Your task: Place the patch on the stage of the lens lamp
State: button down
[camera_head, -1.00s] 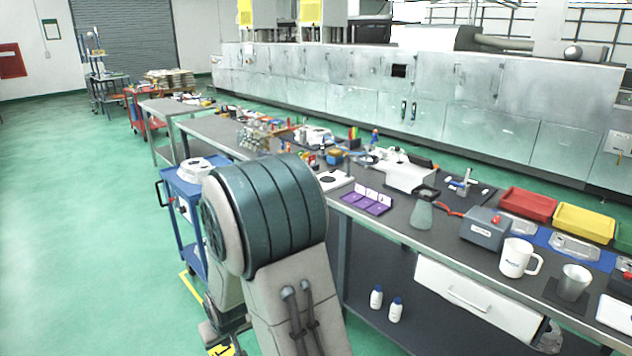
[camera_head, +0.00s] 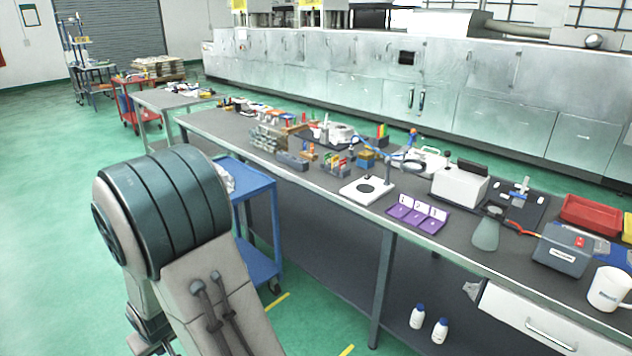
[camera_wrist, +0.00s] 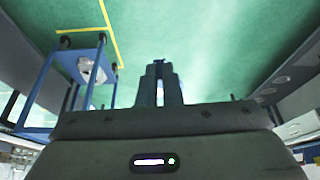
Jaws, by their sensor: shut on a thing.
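The lens lamp stands on the long bench in the head view. Its stage is a white base (camera_head: 367,189) with a black disc in the middle. A thin post rises at its right, and a blue arm and lens ring (camera_head: 415,166) are by it. My gripper (camera_wrist: 160,68) shows in the wrist view, pointing over the green floor. Its fingers are close together on a small thing between the tips, which I take for the patch. It is mostly hidden and too small to make out. My gripper is not visible in the head view, and is apart from the lamp.
A purple tray (camera_head: 417,214) with upright numbered cards lies right of the lamp's base. A white device (camera_head: 460,188), a flask (camera_head: 487,231), a grey box (camera_head: 562,249) and a mug (camera_head: 608,288) stand farther right. A blue cart (camera_head: 247,184) stands by the bench's front, left of the lamp.

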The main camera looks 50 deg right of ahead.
aim_at(365, 188)
jog(key=z, duration=0.15)
jog(key=i, duration=1.3)
jog(key=z, duration=1.1)
jog(key=i, duration=0.75)
jog(key=z, duration=1.25)
jog(key=i, duration=0.85)
jog(key=z, duration=0.1)
